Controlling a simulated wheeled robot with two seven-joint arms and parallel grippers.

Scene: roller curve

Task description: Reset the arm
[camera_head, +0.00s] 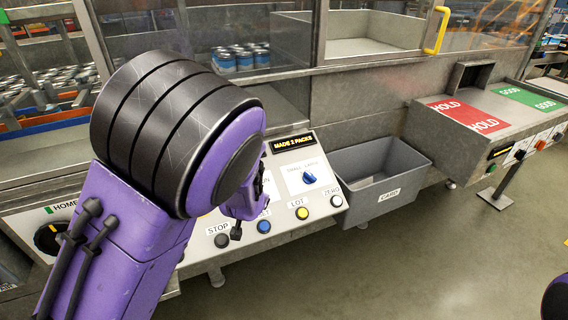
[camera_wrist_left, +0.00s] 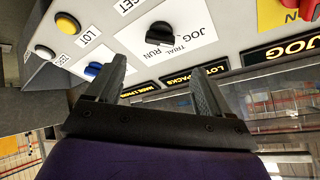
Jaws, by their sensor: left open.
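My left arm (camera_head: 165,170), purple with a black ribbed joint, reaches over the control panel (camera_head: 320,200) in the head view. Its gripper is mostly hidden behind the arm there. In the left wrist view, my left gripper (camera_wrist_left: 157,72) has two dark fingers spread apart with nothing between them. The fingers point toward the panel face. A black knob (camera_wrist_left: 165,33) marked JOG and TRIAL RUN lies beyond the gap, and a blue knob (camera_wrist_left: 92,69) is beside the left finger. My right gripper is not in view.
A grey bin (camera_head: 375,178) marked CARD stands right of the panel. Red HOLD (camera_head: 463,114) and green GOOD (camera_head: 528,97) surfaces lie farther right.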

